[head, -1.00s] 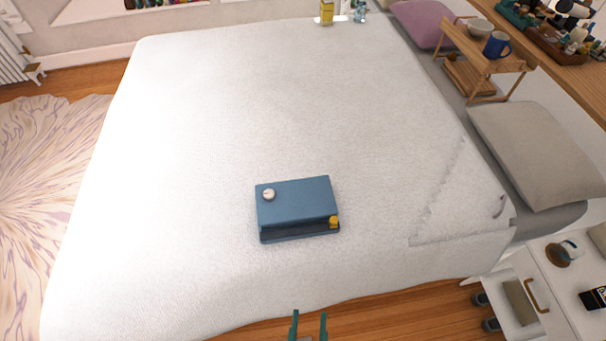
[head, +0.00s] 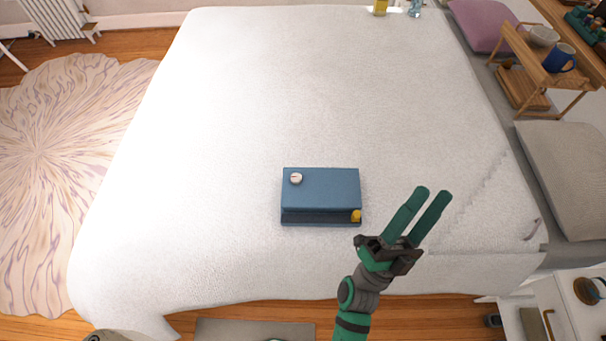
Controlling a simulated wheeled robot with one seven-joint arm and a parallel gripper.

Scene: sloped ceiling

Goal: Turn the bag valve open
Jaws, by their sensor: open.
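A blue box-shaped bag (head: 322,191) lies on the white bed in the head view. A small round white dial (head: 296,178) with a dark mark sits on its top, near the far left corner. A small yellow knob (head: 356,216) is at its near right corner; I cannot tell for certain which of the two is the valve. My green gripper (head: 433,192) is open and empty. It is to the right of the bag, with its fingers pointing away and to the right, apart from the bag and both round parts.
The white bedspread (head: 230,110) is clear around the bag. A grey pillow (head: 563,170) and a wooden tray table (head: 540,60) with a blue mug (head: 560,58) are at the right. A white nightstand (head: 570,318) stands at the lower right.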

